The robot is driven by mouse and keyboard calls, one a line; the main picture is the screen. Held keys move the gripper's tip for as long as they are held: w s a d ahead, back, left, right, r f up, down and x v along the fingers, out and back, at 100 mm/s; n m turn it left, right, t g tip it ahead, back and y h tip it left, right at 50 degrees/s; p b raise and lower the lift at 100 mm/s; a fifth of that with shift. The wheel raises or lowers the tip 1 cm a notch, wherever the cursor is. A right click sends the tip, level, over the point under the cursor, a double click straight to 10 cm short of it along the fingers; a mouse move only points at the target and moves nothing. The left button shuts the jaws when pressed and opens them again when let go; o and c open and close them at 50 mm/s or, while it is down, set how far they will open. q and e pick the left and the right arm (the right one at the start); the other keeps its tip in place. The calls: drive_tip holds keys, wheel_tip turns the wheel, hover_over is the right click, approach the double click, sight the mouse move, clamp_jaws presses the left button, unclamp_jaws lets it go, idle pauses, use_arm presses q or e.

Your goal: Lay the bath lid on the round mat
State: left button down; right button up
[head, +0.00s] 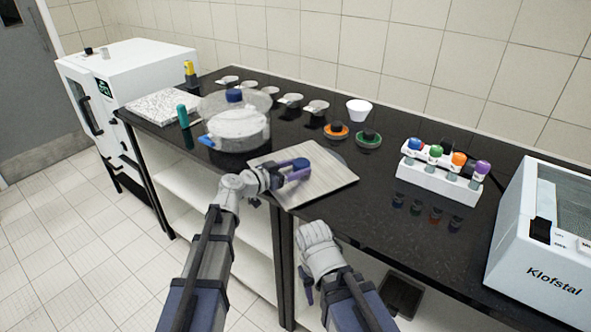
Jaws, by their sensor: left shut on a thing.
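The bath lid (325,183) is a flat grey brushed panel at the front of the black bench, with a blue-purple handle on top. My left gripper (288,173) is shut on that handle. The lid lies roughly level, its near corner reaching past the bench's front edge. I cannot tell whether it touches what is under it. A small dark grey curved edge, probably the round mat (339,157), shows just behind the lid; the lid hides the rest. My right gripper (316,248) is in front of the bench, below the lid; its fingers do not show clearly.
A clear vessel with a blue knob (235,96) stands left of the lid. Orange (336,131) and green (368,139) ringed discs sit behind it. A white rack of coloured-cap bottles (437,182) and the Klofstal bath (545,235) stand right. Bare bench lies between lid and rack.

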use_arm(q)
drive_tip(key=c, duration=0.5)
unclamp_jaws()
drive_tip(key=shift+f, duration=0.15)
drive_tip(key=o, duration=0.4)
drive_tip(key=shift+o, duration=0.2)
drive_tip(key=shift+r, duration=0.3)
drive_tip(key=p+v, duration=0.2)
drive_tip(key=v, duration=1)
drive_tip(key=shift+f+p, duration=0.15)
drive_tip(key=shift+p, duration=0.15)
